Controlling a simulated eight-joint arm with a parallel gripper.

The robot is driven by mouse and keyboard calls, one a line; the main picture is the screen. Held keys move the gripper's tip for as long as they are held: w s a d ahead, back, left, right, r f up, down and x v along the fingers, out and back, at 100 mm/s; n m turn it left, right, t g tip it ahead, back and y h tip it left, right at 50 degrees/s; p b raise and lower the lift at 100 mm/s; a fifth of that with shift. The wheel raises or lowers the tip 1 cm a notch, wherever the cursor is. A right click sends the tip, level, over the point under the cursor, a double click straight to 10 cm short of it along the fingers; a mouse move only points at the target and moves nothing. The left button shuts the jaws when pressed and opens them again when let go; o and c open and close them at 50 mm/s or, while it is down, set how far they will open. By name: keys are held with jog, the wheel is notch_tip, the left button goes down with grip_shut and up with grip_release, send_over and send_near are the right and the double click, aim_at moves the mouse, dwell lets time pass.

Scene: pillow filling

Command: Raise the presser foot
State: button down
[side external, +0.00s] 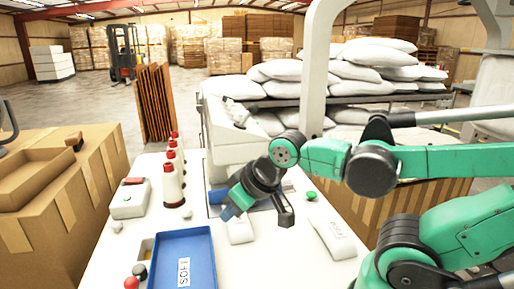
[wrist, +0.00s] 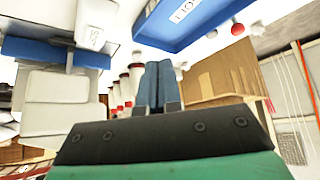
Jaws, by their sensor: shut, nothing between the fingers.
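The white sewing machine (side external: 222,130) stands behind my gripper on the white table. It also shows, apparently upside down, at the left of the wrist view (wrist: 62,102), with a thin grey post (wrist: 70,60) by a blue part. I cannot tell whether that post is the presser foot. My arm covers part of the machine in the side view. My gripper (side external: 228,213) points down and left in front of the machine, above a small white labelled box (side external: 241,231). In the wrist view its two blue-grey fingers (wrist: 159,84) are together and empty.
A blue tray (side external: 183,237) lies at the front. White cones with red tops (side external: 172,188) stand in a row at left, beside a white box (side external: 130,202). A white labelled block (side external: 333,236) and a green button (side external: 311,196) are at right. White pillows (side external: 360,72) are piled behind.

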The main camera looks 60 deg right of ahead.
aim_at(256, 106)
jog(key=c, duration=1.2)
grip_release()
jog(key=shift+r, duration=0.1)
jog(key=o, duration=0.6)
jog(key=w+r+m, duration=0.1)
jog(key=w+d+r+m, duration=0.1)
jog(key=shift+d+r+g, duration=0.3)
jog(key=shift+r, duration=0.05)
jog(key=shift+o, duration=0.2)
jog(key=w+d+r+m+g, duration=0.1)
jog(key=w+d+r+m, duration=0.1)
jog(key=d+r+m, duration=0.2)
jog(key=w+d+r+m+g, duration=0.1)
jog(key=w+d+r+m, duration=0.2)
jog(key=d+m, duration=0.4)
jog(key=w+d+r+m+g, duration=0.2)
jog(key=d+r+m, duration=0.3)
jog(key=d, duration=0.4)
jog(key=shift+w+d+m, duration=0.1)
jog(key=shift+w+m, duration=0.05)
jog(key=shift+m, duration=0.65)
jog(key=shift+d+f+m, duration=0.1)
jog(key=shift+d+m, duration=0.25)
jog(key=shift+m, duration=0.05)
jog(key=shift+x, duration=2.65)
jog(key=shift+d, duration=0.1)
jog(key=shift+c, duration=0.2)
